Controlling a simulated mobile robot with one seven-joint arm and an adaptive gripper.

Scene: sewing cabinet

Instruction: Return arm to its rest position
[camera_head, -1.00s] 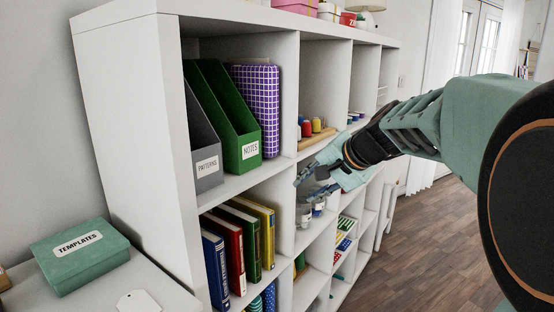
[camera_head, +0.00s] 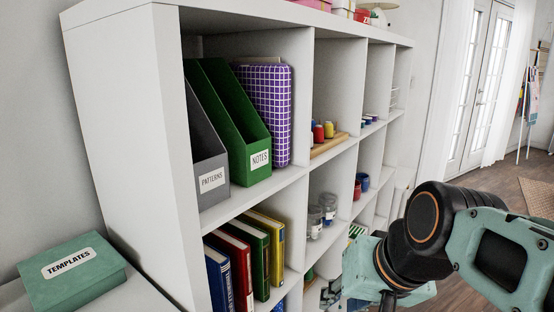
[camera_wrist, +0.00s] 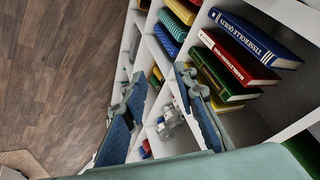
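My gripper (camera_head: 338,288) is at the lower middle of the head view, in front of the lower cubbies of the white shelf (camera_head: 120,110) and apart from the items in them. My teal and black arm is folded at the lower right. In the wrist view my gripper (camera_wrist: 158,112) has its two blue-padded fingers spread apart, with nothing held between them. Clear jars (camera_wrist: 172,124) show in the gap, farther back inside the shelf. In the head view my wrist and the picture's lower edge hide part of the gripper.
Upright books (camera_head: 243,258) stand in a lower cubby, seen close by in the wrist view (camera_wrist: 235,65). Above are a green file box (camera_head: 228,122) and a grey one (camera_head: 205,150). A teal templates box (camera_head: 72,278) is at lower left. Open wooden floor (camera_wrist: 60,70) lies beside the shelf.

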